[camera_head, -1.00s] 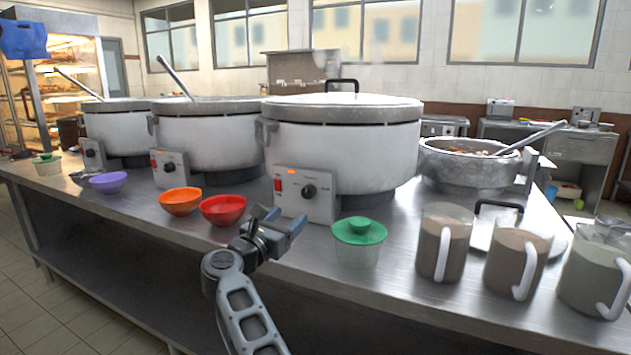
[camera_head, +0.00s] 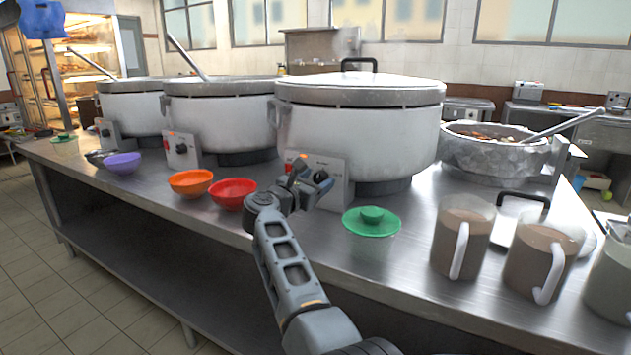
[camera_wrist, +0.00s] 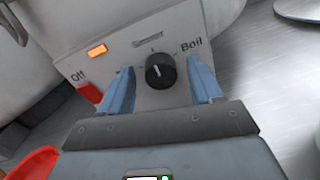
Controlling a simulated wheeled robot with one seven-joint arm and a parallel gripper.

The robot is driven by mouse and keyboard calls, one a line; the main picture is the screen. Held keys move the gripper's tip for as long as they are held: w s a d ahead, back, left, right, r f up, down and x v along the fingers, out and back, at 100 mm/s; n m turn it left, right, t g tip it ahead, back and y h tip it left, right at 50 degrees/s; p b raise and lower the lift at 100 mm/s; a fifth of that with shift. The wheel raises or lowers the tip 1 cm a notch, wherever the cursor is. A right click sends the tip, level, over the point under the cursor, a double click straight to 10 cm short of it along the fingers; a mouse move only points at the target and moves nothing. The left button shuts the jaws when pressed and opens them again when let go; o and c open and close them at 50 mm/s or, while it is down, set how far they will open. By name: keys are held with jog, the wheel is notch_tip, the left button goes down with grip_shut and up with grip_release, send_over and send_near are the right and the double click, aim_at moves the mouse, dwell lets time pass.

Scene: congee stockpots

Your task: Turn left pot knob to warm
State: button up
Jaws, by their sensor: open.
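Three big white pots stand in a row: the left pot (camera_head: 130,112), the middle pot (camera_head: 215,122) and the near right pot (camera_head: 350,132). Each has a front control panel; the left pot's knob (camera_head: 105,132) is small and dark. My gripper (camera_head: 301,172) is at the right pot's panel, away from the left pot. In the wrist view its blue fingers are open, one on each side of a black knob (camera_wrist: 160,71); contact cannot be told. The knob's white mark points roughly up, between "Off" and "Boil", near a blurred label. An orange light (camera_wrist: 97,50) glows above a red switch (camera_wrist: 90,93).
On the counter (camera_head: 290,245) stand a red bowl (camera_head: 233,194), an orange bowl (camera_head: 190,182), a purple bowl (camera_head: 123,162) and a green-lidded cup (camera_head: 371,222) right of my gripper. Several handled jugs (camera_head: 462,238) and a steel pot (camera_head: 490,152) are further right.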

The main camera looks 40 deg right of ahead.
jog(key=c, duration=1)
jog(key=shift+c, duration=0.2)
jog(key=shift+n, duration=0.3)
jog(key=n+p, duration=0.2)
jog(key=n, duration=0.4)
jog(key=shift+n, duration=0.3)
jog(key=n+p, duration=0.1)
jog(key=n, duration=0.2)
jog(key=shift+w+n+p, duration=0.1)
jog(key=shift+n+p, duration=0.2)
jog(key=shift+p, duration=0.05)
jog(key=shift+f+n+t+p, duration=0.15)
jog(key=shift+n+t+p, duration=0.45)
jog(key=shift+n, duration=1.1)
